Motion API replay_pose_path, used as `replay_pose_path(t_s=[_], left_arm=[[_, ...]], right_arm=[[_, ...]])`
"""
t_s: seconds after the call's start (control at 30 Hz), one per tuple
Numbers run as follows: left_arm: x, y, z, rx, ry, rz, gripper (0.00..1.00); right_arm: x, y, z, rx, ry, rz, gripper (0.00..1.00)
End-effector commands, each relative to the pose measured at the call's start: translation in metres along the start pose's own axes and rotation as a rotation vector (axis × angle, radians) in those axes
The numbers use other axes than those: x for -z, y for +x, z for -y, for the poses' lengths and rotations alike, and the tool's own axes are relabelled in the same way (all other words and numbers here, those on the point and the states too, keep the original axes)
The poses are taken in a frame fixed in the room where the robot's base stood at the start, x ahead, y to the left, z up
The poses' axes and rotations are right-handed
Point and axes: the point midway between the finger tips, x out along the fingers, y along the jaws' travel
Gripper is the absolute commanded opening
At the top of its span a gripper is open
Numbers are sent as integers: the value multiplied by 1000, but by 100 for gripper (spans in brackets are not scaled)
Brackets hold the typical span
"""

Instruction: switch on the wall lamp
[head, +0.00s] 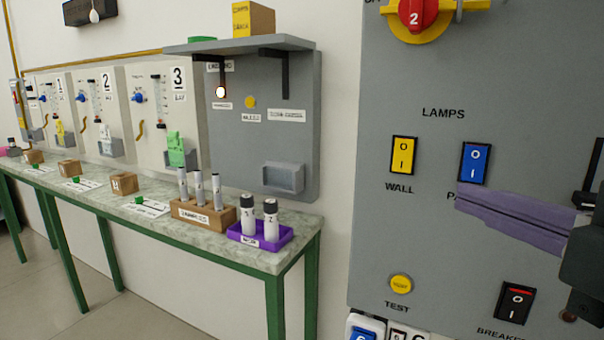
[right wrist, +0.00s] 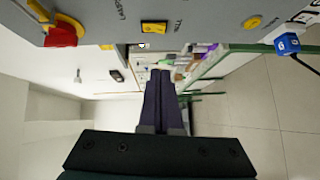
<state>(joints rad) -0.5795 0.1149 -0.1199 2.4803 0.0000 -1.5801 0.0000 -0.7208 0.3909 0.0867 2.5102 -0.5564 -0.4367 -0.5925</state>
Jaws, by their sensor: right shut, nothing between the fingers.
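A grey panel (head: 440,260) fills the right of the head view, with the word LAMPS on it. Below that word is a yellow rocker switch (head: 403,155) labelled WALL; it also shows in the right wrist view (right wrist: 154,27). I cannot tell which side is pressed in. To its right is a blue rocker switch (head: 475,163), its label partly hidden by my fingers. My right gripper (head: 460,200) has purple fingers, shut and empty. Its tips are right of and below the yellow switch, just under the blue one, apart from the yellow one. My left gripper is not in view.
A red and yellow rotary knob (head: 417,14) sits above the switches. A yellow TEST button (head: 401,284) and a black and red breaker switch (head: 515,303) sit below. A bench (head: 295,240) with tubes and blocks stands left. A small white light (head: 221,92) glows above it.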

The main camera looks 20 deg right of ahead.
Motion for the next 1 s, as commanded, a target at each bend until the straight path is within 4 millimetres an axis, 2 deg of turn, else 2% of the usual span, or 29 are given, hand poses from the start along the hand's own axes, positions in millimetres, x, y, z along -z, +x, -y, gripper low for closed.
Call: replay_pose_path(t_s=[0.17,0.27,0.77,0.83,1.0], left_arm=[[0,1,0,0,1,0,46],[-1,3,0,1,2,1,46],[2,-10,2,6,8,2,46],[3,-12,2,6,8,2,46],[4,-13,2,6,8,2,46]], right_arm=[[0,5,0,-1,2,-1,0],[0,15,0,-3,1,-2,0],[0,104,-2,-1,2,2,0],[-11,112,-1,3,-2,4,0],[-24,124,0,2,1,1,0]])
